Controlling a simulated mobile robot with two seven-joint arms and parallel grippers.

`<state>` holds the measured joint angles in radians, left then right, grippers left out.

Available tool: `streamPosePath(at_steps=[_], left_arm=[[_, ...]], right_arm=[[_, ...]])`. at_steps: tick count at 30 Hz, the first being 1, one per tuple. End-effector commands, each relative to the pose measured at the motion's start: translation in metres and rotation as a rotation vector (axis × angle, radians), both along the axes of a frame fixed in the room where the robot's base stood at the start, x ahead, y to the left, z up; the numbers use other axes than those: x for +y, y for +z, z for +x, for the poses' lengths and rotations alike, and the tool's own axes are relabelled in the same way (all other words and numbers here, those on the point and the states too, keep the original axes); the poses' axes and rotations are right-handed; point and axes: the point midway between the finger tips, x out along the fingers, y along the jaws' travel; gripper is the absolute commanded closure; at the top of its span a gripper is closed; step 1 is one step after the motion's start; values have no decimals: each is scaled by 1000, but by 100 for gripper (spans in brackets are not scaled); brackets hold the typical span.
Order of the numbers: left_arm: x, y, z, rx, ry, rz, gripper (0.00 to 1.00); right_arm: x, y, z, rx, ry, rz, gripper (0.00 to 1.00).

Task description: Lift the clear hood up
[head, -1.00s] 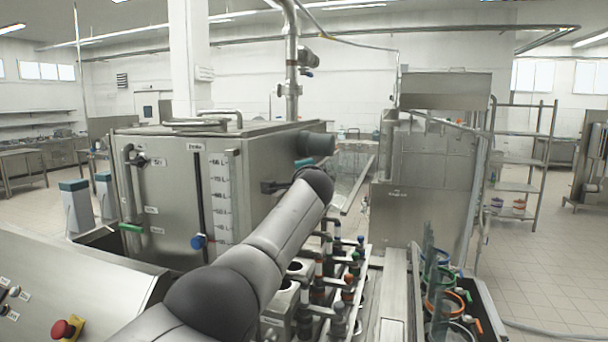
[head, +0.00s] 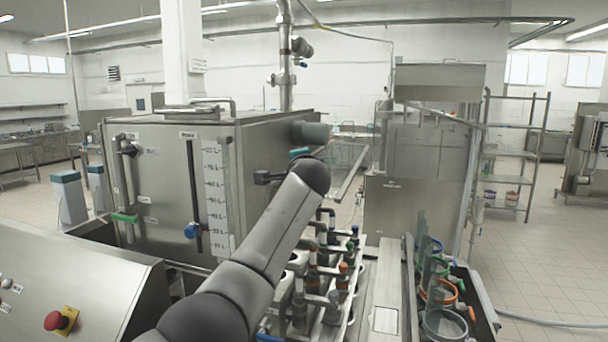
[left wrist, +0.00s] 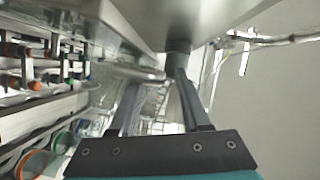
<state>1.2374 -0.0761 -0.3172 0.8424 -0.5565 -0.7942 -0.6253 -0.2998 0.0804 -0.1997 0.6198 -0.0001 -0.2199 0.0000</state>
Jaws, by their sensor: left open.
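What looks like the clear hood (head: 345,158) is see-through panels beyond the steel tank's right end, in the head view. A slanted metal bar (head: 351,176) crosses beside it, and my arm and the tank partly block the view. My left arm reaches toward it; a bit of the teal gripper body shows, but the fingers are hidden there. In the left wrist view my left gripper (left wrist: 157,80) is open, its two fingers apart. Clear, shiny shapes show behind and between the fingers; I cannot tell whether they touch. My right gripper is out of view.
The steel tank (head: 160,220) stands left of my arm. Valves and pipes (head: 330,265) lie below it, and a steel cabinet (head: 385,215) stands to the right. A tray of coloured-rimmed cups (head: 444,318) is at the lower right. Open tiled floor (head: 550,260) lies beyond.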

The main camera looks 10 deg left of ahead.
Motion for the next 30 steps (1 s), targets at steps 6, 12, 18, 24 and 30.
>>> streamPosePath(at_steps=[6,12,18,24,30], left_arm=[[-4,0,-17,-2,0,0,53],[-9,2,-35,-3,0,1,53],[-15,4,-56,-4,-1,0,53],[-21,6,-80,-3,-2,-1,53],[-27,9,-104,-2,-2,0,53]], right_arm=[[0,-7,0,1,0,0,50],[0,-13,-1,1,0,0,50],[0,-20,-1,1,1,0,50],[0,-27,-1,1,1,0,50],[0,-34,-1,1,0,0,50]])
